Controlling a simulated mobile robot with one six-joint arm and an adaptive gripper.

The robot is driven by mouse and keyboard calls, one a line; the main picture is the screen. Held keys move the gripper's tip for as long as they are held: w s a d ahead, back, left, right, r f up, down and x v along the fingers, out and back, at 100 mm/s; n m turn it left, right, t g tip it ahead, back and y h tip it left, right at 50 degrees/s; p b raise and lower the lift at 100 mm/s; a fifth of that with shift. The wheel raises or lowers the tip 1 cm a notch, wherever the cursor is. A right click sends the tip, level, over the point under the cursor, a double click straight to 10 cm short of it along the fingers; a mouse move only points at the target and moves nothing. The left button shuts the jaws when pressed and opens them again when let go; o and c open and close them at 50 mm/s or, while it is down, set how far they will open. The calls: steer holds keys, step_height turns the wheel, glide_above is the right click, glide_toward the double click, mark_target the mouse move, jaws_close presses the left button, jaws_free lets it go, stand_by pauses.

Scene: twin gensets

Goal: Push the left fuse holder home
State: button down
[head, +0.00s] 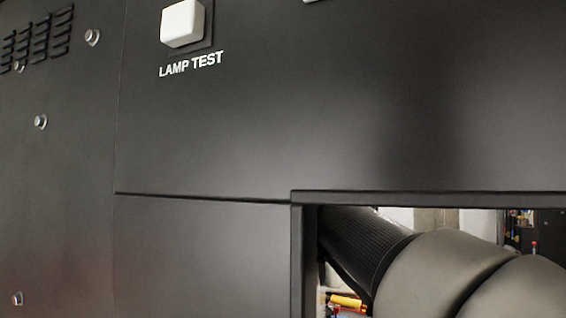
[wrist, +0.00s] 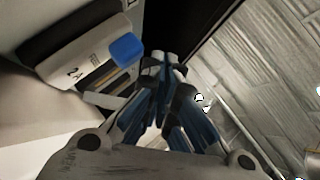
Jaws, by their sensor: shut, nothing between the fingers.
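In the wrist view, my gripper (wrist: 165,58) is shut and empty, its fingertips together near the middle top. To its left is a pale fuse holder (wrist: 90,62) with a "2A" label and a blue end (wrist: 126,47) facing the fingers. The fingertips are beside the blue end and look apart from it, with a dark gap between. I cannot tell whether this is the left holder or how deep it sits. In the head view the gripper and holder are hidden inside the panel opening.
The head view shows a black panel (head: 220,130) with a white lamp test button (head: 182,23). My arm passes through a framed opening (head: 297,250) at lower right, close to its edges. Small yellow and red parts (head: 346,301) show inside. A ribbed metal surface (wrist: 245,75) lies right of the fingers.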

steer(key=v, duration=0.7)
steer(key=shift+s, duration=0.25)
steer(key=shift+f, duration=0.15)
